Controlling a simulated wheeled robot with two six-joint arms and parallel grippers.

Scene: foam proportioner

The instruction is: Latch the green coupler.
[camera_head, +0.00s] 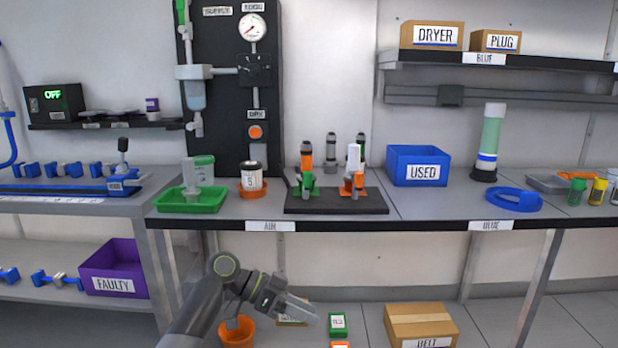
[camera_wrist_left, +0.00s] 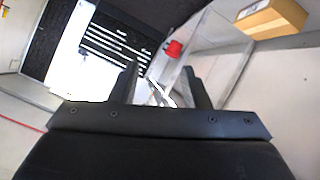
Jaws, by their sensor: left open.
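The coupler stand is a black base plate (camera_head: 380,203) on the bench, holding several upright fittings. The green coupler (camera_head: 307,182) shows as a small green part low on the left front fitting, which has an orange section above. An orange coupler (camera_head: 352,186) sits to its right under a white-topped fitting. Whether the green part is latched is too small to tell. My left gripper (camera_head: 300,309) is below the bench front, well apart from the stand. It is open and looks empty between its fingers in the wrist view (camera_wrist_left: 166,85). My right gripper is not in view.
The bench edge lies above my left gripper. A green tray (camera_head: 191,206), an orange-based cup (camera_head: 252,179) and a blue USED bin (camera_head: 418,166) flank the stand. Below are an orange bucket (camera_head: 236,332) and a BELT box (camera_head: 421,325).

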